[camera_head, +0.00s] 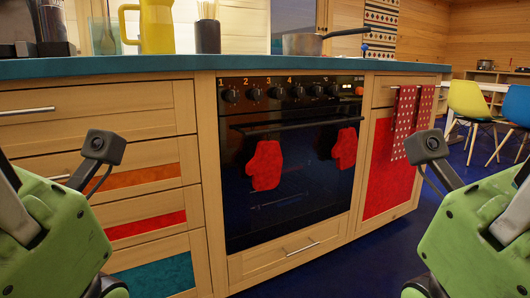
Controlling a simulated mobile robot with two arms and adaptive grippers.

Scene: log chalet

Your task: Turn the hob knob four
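Hob knob four (297,91) is below the number 4, right of hob knob three (277,92). Nothing touches it. My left gripper (104,147) is at the lower left, and my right gripper (427,147) is at the lower right.
The oven door handle (290,124) runs below the knobs, with two red mitts (265,165) in front of the door. A saucepan (303,44) stands on the worktop (150,66). A yellow jug (157,28) stands left. Red towels (403,120) hang right. The space before the oven is clear.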

